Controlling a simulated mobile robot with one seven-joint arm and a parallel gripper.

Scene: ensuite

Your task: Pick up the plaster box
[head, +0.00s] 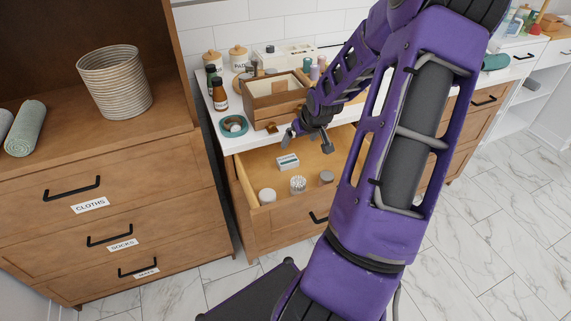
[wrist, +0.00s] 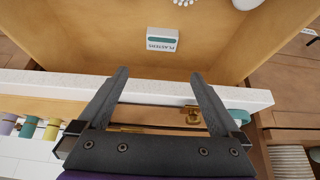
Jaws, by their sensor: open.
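The plaster box (head: 287,162) is a small white box with a teal band, lying in the open wooden drawer (head: 248,179) under the white counter. In the wrist view the plaster box (wrist: 162,39) shows its "PLASTERS" lettering upside down, beyond the fingertips. My gripper (head: 309,147) is above the rear of the drawer near the counter's front edge, apart from the box. In the wrist view my gripper (wrist: 162,80) has its two fingers spread wide with nothing between them.
Two lidded jars (head: 267,196) (head: 326,178) and a cup of cotton swabs (head: 298,184) stand toward the drawer's front. A wooden caddy (head: 275,99), brown bottles (head: 220,95) and a teal dish (head: 233,126) sit on the counter (head: 236,142) above. A wooden dresser (head: 110,210) stands left.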

